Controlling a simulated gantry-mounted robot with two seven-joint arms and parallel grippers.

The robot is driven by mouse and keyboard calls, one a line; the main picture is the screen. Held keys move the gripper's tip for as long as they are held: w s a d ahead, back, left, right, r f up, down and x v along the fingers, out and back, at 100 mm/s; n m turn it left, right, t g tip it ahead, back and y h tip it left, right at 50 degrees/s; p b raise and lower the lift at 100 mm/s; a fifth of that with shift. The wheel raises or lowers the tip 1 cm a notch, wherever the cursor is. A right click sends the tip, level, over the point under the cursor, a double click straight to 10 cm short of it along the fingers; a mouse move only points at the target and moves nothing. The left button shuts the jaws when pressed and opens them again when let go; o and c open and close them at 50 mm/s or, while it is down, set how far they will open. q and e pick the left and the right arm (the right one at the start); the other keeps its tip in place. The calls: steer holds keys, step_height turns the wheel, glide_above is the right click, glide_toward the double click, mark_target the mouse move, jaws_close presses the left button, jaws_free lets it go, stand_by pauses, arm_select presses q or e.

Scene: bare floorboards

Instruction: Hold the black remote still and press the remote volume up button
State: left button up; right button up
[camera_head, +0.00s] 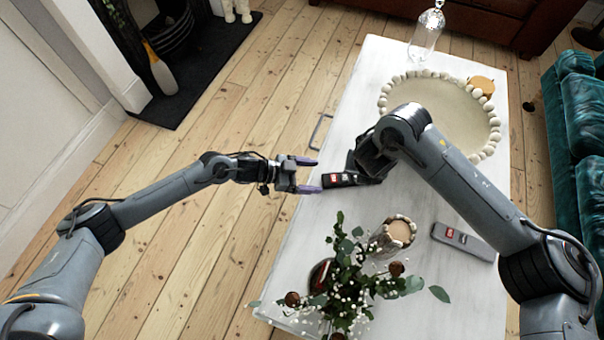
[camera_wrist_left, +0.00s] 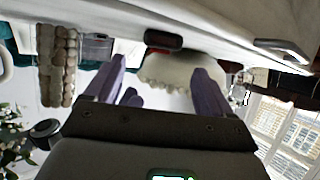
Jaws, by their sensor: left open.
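The black remote (camera_head: 340,180) lies on the white table near its left edge. It also shows as a dark bar in the left wrist view (camera_wrist_left: 164,40), beyond the fingers. My left gripper (camera_head: 310,175) is open and empty, with its purple fingertips at the table's left edge, just left of the remote. Its two fingers stand wide apart in the left wrist view (camera_wrist_left: 158,85). My right gripper (camera_head: 366,166) is over the right end of the black remote. Its fingers are hidden by its own wrist, so contact is unclear. The volume button cannot be made out.
A beaded round tray (camera_head: 440,115) is behind my right arm. A vase of foliage (camera_head: 345,285) and a beaded candle holder (camera_head: 392,236) stand in front. A metal handle (camera_head: 320,131) juts from the table's left side.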

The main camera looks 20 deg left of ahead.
mark_target(332, 178)
arm_select(q)
steer(key=x, duration=0.7)
steer(key=shift+w+d+f, duration=0.1)
steer(key=shift+d, duration=0.1)
steer(key=c, duration=1.1)
arm_select(e)
jaws_close()
stand_by(1.4)
